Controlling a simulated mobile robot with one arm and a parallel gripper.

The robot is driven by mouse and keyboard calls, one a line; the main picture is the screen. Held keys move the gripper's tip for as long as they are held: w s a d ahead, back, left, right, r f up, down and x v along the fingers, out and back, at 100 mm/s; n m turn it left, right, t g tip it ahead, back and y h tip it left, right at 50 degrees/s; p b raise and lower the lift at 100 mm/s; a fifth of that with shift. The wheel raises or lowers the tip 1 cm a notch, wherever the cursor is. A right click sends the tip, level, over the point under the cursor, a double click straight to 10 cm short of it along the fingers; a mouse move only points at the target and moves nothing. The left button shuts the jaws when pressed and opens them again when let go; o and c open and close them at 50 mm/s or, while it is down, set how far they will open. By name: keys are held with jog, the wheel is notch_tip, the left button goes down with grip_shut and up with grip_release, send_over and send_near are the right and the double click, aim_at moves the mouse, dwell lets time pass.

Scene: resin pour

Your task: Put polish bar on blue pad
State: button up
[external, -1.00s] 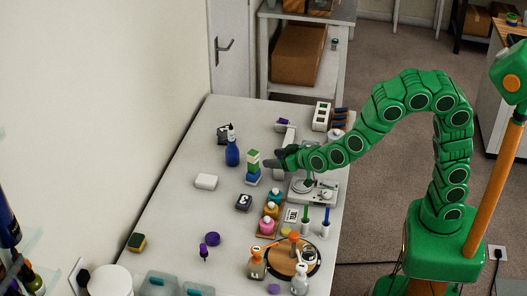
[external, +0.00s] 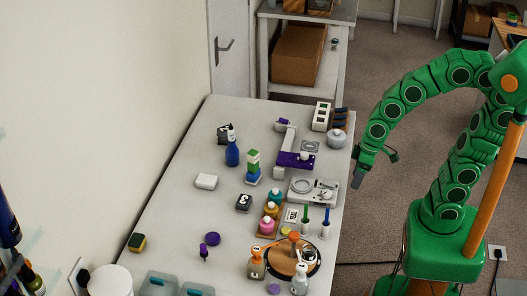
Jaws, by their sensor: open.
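A small stack of green, white and blue layers (external: 253,166) stands upright near the middle of the table. Its top layer is green and its lowest layer (external: 252,181) is blue, which may be the blue pad. The polish bar cannot be told for certain; it may be one of the blocks in this stack. My gripper (external: 357,181) is open and empty, pointing down just beyond the table's right edge, well away from the stack.
The table's left middle is mostly clear.

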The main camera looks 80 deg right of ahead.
jog(key=s+d+r+g, duration=0.1)
jog(key=s+d+g, duration=0.1)
jog(key=s, duration=0.6)
jog(key=s+d+r+g+h, duration=0.1)
jog(key=s+d+r+g, duration=0.1)
jog(key=s, duration=0.6)
jog(key=shift+d, duration=0.65)
